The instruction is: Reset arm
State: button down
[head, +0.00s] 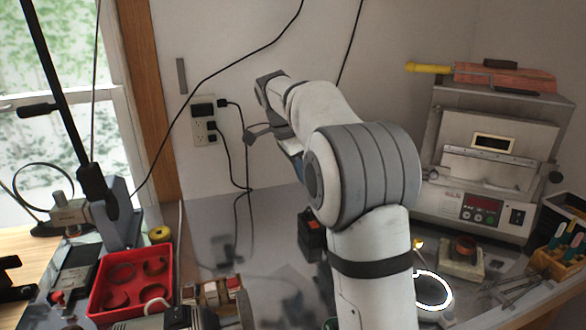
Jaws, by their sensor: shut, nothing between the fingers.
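My white and grey arm rises from the bottom centre, bends at a large grey joint and reaches up and left towards the back wall. My gripper (262,133) shows as a small dark grey piece below the wrist, left of the arm, in front of the wall. It is shut and holds nothing. It is clear of the bench top, and part of it is hidden behind my arm.
A red tray (128,283) with dark rings stands at the lower left. A wall outlet (203,122) with hanging cables is behind my gripper. The bench's middle left is partly bare.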

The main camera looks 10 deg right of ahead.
jog(key=s+a+f+n+t+y, duration=0.1)
jog(key=s+f+n, duration=0.3)
jog(key=s, duration=0.6)
jog(key=s+a+f+n+y, duration=0.1)
jog(key=s+f+n, duration=0.3)
jog(key=s+n, duration=0.3)
jog(key=s+a+f+n+t+y, duration=0.1)
jog(key=s+f+n, duration=0.3)
jog(key=s, duration=1)
jog(key=shift+n+t, duration=0.3)
jog(key=shift+n, duration=0.6)
jog(key=c, duration=2.1)
grip_release()
